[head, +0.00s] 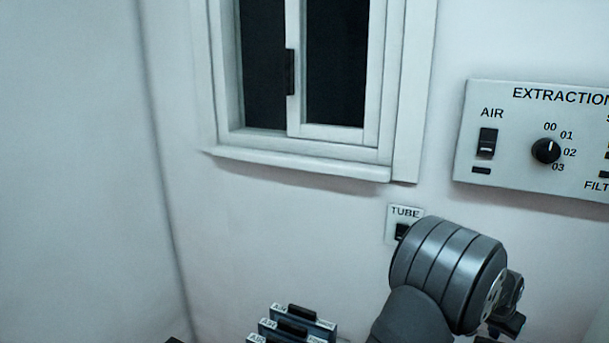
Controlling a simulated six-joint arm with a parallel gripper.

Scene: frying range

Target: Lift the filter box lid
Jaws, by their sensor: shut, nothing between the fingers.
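I cannot make out a filter box or its lid in the head view. A label starting "FILT" (596,186) shows on the wall panel at the right edge, where the picture cuts it off. My gripper (506,324) is partly in view at the bottom right, beyond the thick grey joint of my arm. It is small, dark and partly cut off by the lower edge. It is shut, and I see nothing held in it.
An extraction panel (520,180) with an AIR switch (487,143) and a dial (546,151) is on the wall. A TUBE switch plate (405,212) is partly behind my arm. Labelled cartridges with black handles (318,324) stand at the bottom. A window (300,153) is above.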

